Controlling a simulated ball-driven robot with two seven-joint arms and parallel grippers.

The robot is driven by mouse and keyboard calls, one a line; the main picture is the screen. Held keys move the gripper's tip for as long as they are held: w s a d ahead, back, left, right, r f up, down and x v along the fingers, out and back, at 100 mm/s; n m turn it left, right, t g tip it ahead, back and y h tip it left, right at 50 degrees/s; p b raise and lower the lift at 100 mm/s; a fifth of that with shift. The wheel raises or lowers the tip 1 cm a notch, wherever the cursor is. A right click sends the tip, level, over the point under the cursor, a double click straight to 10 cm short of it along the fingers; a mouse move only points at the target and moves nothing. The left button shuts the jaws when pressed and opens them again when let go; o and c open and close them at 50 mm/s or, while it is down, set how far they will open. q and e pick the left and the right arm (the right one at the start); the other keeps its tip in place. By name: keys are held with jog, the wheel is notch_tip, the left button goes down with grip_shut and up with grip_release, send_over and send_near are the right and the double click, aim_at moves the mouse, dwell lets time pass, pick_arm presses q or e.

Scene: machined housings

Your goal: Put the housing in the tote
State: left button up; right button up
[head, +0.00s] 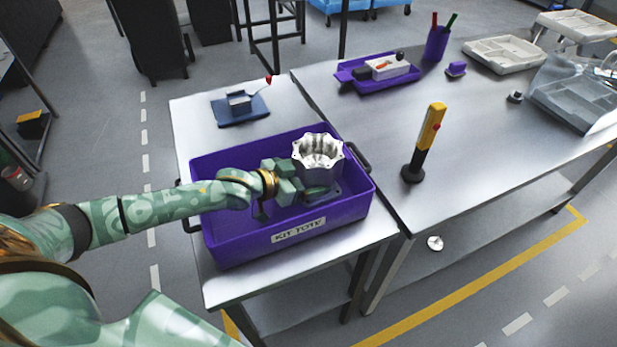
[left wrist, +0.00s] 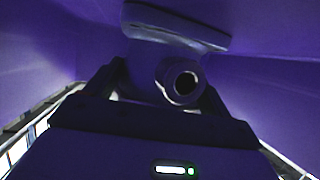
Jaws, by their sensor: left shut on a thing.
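The housing (head: 317,153) is a silvery, round, scalloped metal part with an open top. It is inside the purple tote (head: 345,212), labelled "KIT TOTE", toward its right side. My left gripper (head: 312,190) reaches into the tote and is shut on the housing, low on its near side. In the left wrist view the housing (left wrist: 160,60) shows dark between my fingers, with a round port facing the camera and a flange above. The contact between housing and tote floor is hidden. My right gripper is in neither view.
The tote stands on a small metal table beside a larger workbench (head: 470,130). A blue mat (head: 240,110) with a small part lies behind the tote. A yellow and black tool (head: 425,140) stands on the bench, and a purple tray (head: 378,70) lies farther back.

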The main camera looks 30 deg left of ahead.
pick_arm(q)
jog(key=shift+r, duration=0.15)
jog(key=o, duration=1.6)
jog(key=p+v, duration=0.2)
jog(key=v, duration=0.5)
jog(key=shift+s, duration=0.1)
jog(key=shift+s+a, duration=0.1)
jog(key=shift+s, duration=0.05)
